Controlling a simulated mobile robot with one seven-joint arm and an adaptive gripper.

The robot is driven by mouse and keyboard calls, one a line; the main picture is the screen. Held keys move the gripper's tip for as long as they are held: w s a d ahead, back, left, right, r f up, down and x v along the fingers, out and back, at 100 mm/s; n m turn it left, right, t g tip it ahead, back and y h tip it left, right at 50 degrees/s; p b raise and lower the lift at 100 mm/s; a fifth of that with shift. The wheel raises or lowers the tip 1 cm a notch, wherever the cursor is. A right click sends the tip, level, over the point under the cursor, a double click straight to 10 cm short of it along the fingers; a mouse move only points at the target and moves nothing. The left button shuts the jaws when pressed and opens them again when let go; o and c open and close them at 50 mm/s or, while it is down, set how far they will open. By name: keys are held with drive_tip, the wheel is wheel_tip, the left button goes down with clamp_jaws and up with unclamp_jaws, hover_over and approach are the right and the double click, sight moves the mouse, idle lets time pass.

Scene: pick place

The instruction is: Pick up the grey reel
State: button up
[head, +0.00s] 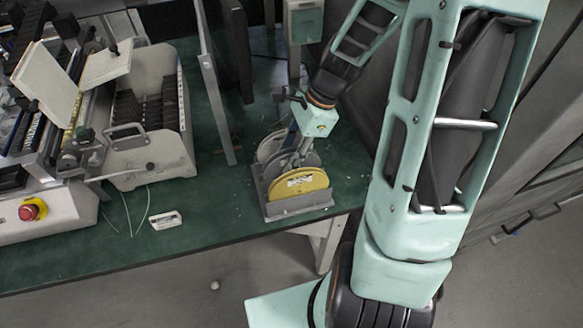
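A grey reel (312,160) stands upright in a grey rack (300,207) near the front right of the green table, behind a yellow reel (290,186) with a white label. More reel edges show farther back in the rack, partly hidden. My arm reaches in from the right, and my gripper (299,158) points down over the rack, with its fingers at the top of the grey reel. The fingers are small and overlap the reels in view, so I cannot tell whether they are open or closed around the reel.
A machine (150,110) with trays and a red stop button (29,211) fills the table's left side. A small white labelled item (165,220) lies near the front edge. A tall panel (214,105) stands behind and left of the rack.

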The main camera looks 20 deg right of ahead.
sight(283, 166)
drive_tip(key=x, duration=0.3)
drive_tip(key=shift+s+a+f, duration=0.1)
drive_tip(key=shift+a+f, duration=0.05)
drive_tip(key=shift+c, duration=0.3)
clamp_jaws()
